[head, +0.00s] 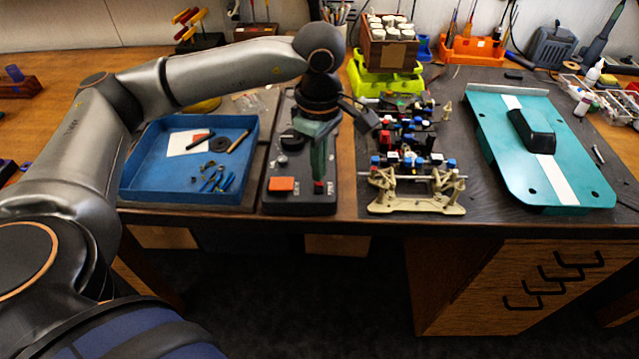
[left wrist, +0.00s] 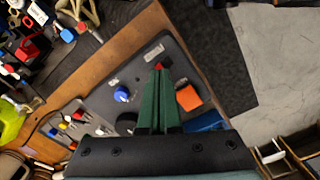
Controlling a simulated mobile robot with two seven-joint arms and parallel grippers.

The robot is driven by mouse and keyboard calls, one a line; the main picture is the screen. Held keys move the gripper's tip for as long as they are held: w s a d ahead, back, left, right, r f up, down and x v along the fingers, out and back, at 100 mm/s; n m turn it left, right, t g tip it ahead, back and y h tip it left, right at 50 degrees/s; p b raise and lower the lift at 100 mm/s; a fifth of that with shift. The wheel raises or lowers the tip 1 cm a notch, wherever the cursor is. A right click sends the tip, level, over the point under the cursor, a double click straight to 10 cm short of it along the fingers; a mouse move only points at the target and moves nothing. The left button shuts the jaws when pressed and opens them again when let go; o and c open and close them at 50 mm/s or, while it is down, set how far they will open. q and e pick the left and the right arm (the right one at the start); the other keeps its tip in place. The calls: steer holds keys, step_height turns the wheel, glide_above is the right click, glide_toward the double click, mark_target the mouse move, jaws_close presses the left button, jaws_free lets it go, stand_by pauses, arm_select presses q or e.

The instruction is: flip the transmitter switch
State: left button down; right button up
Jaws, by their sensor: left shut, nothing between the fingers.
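The transmitter (head: 302,207) is a dark grey box near the table's front edge. It carries an orange block (head: 282,185) at its front left and a black knob (head: 292,140) farther back. A small red switch (head: 319,188) sits at its front right. My left gripper (head: 319,178) points down over the transmitter, shut and empty, its green fingertips at the red switch. In the left wrist view the red switch (left wrist: 158,66) shows just beyond the fingertips (left wrist: 160,75); whether they touch it I cannot tell. My right gripper is not in view.
A blue tray (head: 158,191) with small tools lies left of the transmitter. A tan car chassis (head: 415,205) with coloured parts stands to the right. A teal car body (head: 500,160) lies farther right. A wooden box of white jars (head: 389,50) stands behind.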

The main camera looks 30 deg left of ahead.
mark_target(318, 185)
arm_select(q)
steer(key=shift+f+b, duration=0.9)
steer(key=shift+f, duration=0.1)
stand_by(0.7)
steer(key=shift+s, duration=0.1)
steer(key=shift+r+p, duration=2.25)
steer(key=shift+r, duration=1.3)
steer(key=shift+f, duration=0.1)
